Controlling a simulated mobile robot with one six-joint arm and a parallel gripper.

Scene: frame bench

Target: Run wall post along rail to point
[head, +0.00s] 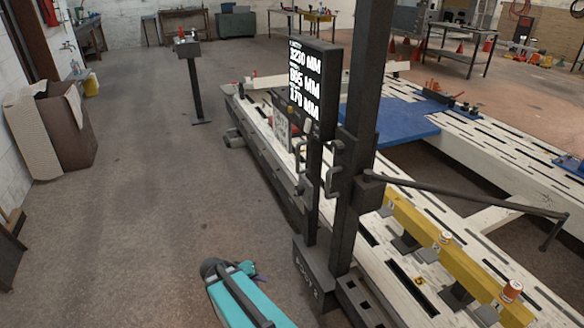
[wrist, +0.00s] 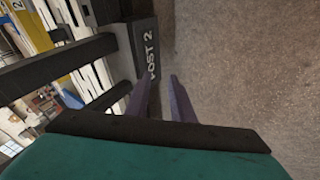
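The wall post (head: 357,140) is a tall dark upright at the near side of the frame bench. Its foot, marked POST 2 (head: 312,277), sits at the bench's side rail (head: 270,165); it also shows in the wrist view (wrist: 146,45). Grey handles (head: 333,182) stick out from the post. A thin pointer arm (head: 470,195) reaches right from it over the bench. A display board (head: 305,85) by the post reads 3230 MM, 995 MM and 170 MM. My gripper's purple fingers (wrist: 158,90) are apart with nothing between them, near the foot. In the head view they are mostly hidden.
A yellow beam (head: 440,250) with numbered, orange-topped pieces (head: 511,290) lies on the white slotted bench (head: 480,160). A blue plate (head: 395,122) lies further back. A thin stand (head: 193,85) and a brown bin (head: 60,130) are on the left. Open floor lies left of the bench.

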